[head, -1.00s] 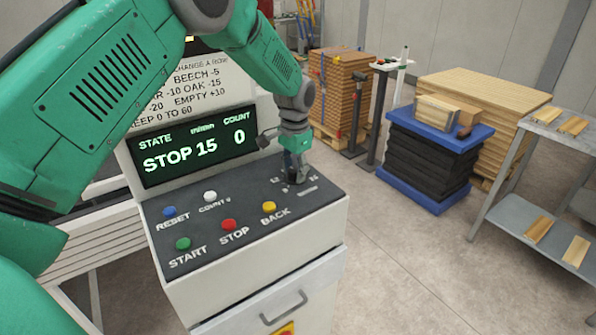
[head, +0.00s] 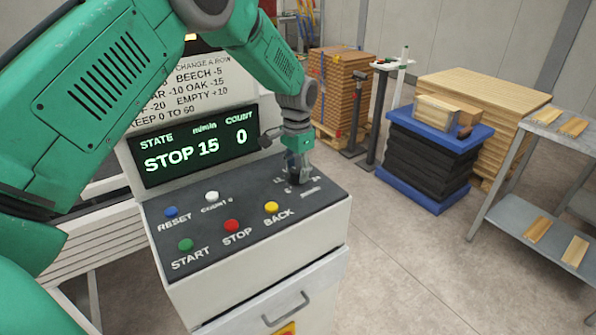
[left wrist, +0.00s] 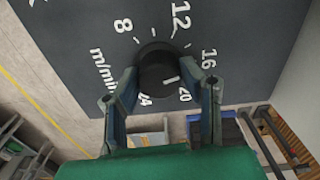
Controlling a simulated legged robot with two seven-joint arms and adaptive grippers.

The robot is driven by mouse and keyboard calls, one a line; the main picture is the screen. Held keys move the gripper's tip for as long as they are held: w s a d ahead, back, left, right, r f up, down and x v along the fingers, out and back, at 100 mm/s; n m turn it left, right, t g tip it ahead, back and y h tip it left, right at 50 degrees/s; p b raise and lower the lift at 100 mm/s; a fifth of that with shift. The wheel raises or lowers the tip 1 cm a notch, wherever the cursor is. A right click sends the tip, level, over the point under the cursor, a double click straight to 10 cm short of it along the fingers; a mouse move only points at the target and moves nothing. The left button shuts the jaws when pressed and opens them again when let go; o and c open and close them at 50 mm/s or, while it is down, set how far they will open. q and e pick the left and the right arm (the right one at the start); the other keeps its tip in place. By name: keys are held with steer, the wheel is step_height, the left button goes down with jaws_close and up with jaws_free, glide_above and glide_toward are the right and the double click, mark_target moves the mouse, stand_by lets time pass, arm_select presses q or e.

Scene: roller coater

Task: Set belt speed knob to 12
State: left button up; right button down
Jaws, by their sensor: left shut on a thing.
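The belt speed knob is a black round knob (left wrist: 157,68) on the dark control panel (head: 205,222). White numbers 8, 12, 16 and 20 are printed around it in the left wrist view. A short white line shows on the side facing 20; I cannot tell surely if it is the pointer. My left gripper (head: 296,179) reaches down onto the knob and is shut on it; its fingers (left wrist: 161,78) stand on both sides. In the head view the gripper mostly hides the knob. The display (head: 195,147) reads STOP, 15 m/min, count 0. My right gripper is not in view.
The RESET (head: 171,212), white count (head: 212,196), START (head: 186,245), STOP (head: 231,225) and BACK (head: 272,207) buttons lie left of the knob. A blue platform (head: 440,130), wood stacks and a grey shelf (head: 545,150) stand to the right, across open floor.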

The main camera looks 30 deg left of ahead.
mark_target(296, 169)
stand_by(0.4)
arm_select(q)
steer(key=o, duration=1.1)
steer(key=shift+a, duration=0.1)
steer(key=shift+c, duration=0.2)
steer(key=shift+o, duration=0.4)
steer(key=shift+r, duration=0.2)
step_height(296, 169, up, 11)
steer(key=shift+r, duration=0.15)
